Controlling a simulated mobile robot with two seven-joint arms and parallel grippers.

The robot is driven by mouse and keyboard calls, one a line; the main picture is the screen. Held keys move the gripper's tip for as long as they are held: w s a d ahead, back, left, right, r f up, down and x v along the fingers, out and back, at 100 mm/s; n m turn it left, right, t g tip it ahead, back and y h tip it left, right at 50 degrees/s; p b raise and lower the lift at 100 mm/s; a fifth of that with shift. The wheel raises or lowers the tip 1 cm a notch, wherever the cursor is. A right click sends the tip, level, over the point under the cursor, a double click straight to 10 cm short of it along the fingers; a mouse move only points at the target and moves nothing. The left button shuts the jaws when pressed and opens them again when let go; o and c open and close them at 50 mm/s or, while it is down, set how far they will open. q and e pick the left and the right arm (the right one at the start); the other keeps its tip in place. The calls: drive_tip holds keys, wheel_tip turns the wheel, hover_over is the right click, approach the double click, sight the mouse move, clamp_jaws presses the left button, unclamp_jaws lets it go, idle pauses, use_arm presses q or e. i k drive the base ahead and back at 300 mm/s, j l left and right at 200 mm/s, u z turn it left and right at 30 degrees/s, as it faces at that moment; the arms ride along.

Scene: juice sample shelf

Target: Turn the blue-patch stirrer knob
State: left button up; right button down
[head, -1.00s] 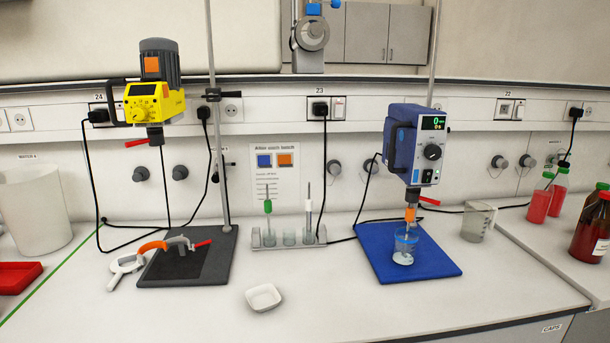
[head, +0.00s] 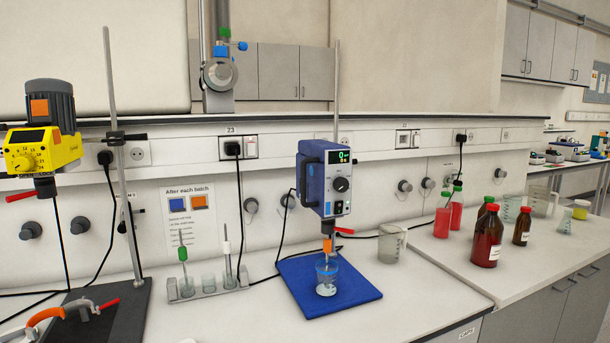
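The blue stirrer (head: 313,160) hangs on a metal rod in the middle of the head view. Its dark side seems to carry a blue patch, hard to make out against the blue body. A yellow stirrer (head: 60,149) with an orange patch (head: 40,107) and a yellow knob (head: 24,162) is at the left. Neither gripper is in view.
A rack (head: 208,290) with tubes stands left of the blue plate, and an empty-looking jug (head: 391,244) stands to its right. Brown bottles (head: 487,238) and red-filled bottles (head: 442,222) are further right. Cables hang behind. The bench front before the blue plate is clear.

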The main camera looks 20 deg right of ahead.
sight(341, 184)
drive_tip(key=i+l+z, duration=0.2)
drive_tip(key=l+z, duration=0.3)
drive_tip(key=i+l+z, duration=0.2)
drive_tip(key=z, duration=0.3)
drive_tip(key=i, duration=0.1)
